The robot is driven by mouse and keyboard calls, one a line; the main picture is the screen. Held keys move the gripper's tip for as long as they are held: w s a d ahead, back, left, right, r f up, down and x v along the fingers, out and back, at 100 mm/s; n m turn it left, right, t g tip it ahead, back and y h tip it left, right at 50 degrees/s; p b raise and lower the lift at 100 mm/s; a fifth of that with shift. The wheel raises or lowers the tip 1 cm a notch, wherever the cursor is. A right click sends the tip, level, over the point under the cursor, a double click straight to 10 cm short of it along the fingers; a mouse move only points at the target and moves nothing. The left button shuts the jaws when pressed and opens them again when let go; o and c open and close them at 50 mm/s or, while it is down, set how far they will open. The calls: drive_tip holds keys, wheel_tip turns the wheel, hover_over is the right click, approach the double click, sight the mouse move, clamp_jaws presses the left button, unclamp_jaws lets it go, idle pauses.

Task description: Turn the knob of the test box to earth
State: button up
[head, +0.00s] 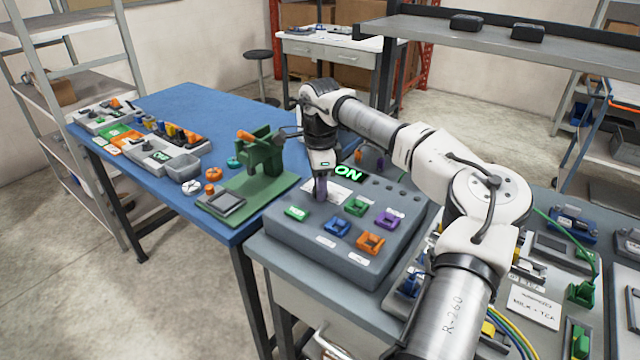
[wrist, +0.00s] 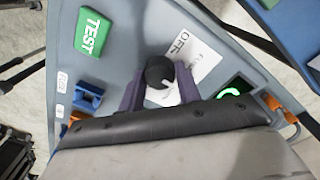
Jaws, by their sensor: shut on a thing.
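The test box (head: 330,263) is a grey sloped console on the near grey bench, with a lit green ON display (head: 348,173). Its black round knob (wrist: 158,68) stands on a white label plate (wrist: 200,62) in the wrist view. The word OFF is readable on the plate; other marks are unclear, and I cannot read earth. My gripper (wrist: 160,86) has its dark purple fingers on either side of the knob, shut on it. A white pointer mark shows on the knob towards the lower right. In the head view my gripper (head: 320,188) hides the knob.
A green TEST button (wrist: 93,32) sits beside the plate. Blue (head: 336,228), orange (head: 370,242), green (head: 356,207) and purple (head: 389,218) sockets stand on the box. A blue table (head: 190,100) with a green stand (head: 262,152) lies to the left.

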drive_tip(key=o, duration=1)
drive_tip(key=shift+c, duration=0.2)
drive_tip(key=shift+r, duration=0.1)
wheel_tip(320, 180, up, 14)
drive_tip(key=b, duration=0.2)
drive_tip(key=shift+f, duration=0.2)
